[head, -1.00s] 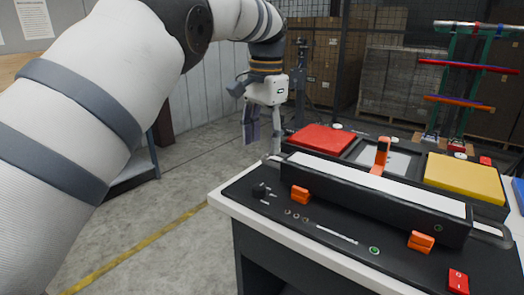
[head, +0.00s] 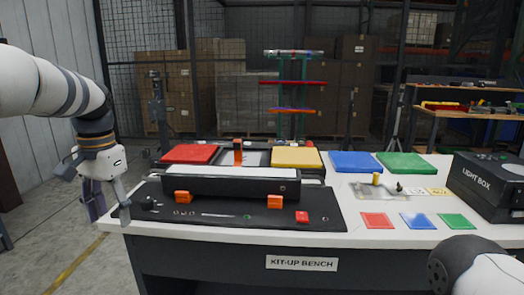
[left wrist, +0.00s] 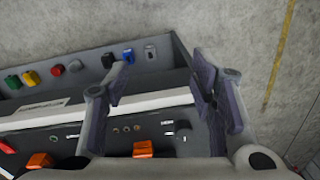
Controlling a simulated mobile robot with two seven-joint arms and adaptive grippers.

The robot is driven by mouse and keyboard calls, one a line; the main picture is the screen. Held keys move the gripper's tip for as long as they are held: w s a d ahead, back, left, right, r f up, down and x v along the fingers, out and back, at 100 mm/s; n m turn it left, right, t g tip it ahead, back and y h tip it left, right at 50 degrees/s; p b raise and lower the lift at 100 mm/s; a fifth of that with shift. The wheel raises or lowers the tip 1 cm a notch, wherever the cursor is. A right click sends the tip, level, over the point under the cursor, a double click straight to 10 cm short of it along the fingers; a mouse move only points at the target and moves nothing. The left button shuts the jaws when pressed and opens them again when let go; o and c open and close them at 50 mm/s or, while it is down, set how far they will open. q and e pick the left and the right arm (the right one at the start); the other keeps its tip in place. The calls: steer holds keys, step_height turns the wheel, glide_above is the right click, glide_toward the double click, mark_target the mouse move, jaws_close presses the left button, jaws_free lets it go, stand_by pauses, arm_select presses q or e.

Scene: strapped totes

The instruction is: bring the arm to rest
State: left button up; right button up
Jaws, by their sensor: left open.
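My left arm comes in from the left in the head view. Its gripper (head: 108,204) hangs down at the bench's left end, beside the black panel (head: 322,213). In the left wrist view the two fingers of the left gripper (left wrist: 162,98) are spread apart with nothing between them; the bench edge and the floor show behind them. At the lower right of the head view a white and dark arm part of mine shows, but the right gripper is out of view.
The white kit-up bench (head: 330,240) carries red (head: 190,153), yellow (head: 296,157), blue (head: 355,162) and green (head: 407,164) pads. A black light box (head: 490,185) stands at its right end. Bare floor (head: 95,265) lies left of the bench.

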arm_select(q)
steer(key=s+d+f+g, duration=0.1)
steer(key=s+f, duration=0.1)
steer(key=f, duration=0.8)
steer(key=s+f, duration=0.2)
steer(key=f, duration=0.9)
steer(key=s+d+f+n, duration=0.1)
steer(key=s+d+f, duration=0.1)
steer(key=s+f, duration=0.85)
steer(key=s+d+f+n, duration=0.1)
steer(key=s+d, duration=0.1)
steer(key=s, duration=1.2)
steer(key=s+d+f+n+g, duration=0.1)
steer(key=s+d, duration=0.2)
steer(key=s, duration=1.2)
steer(key=shift+s+d+h, duration=0.3)
steer(key=shift+d, duration=0.05)
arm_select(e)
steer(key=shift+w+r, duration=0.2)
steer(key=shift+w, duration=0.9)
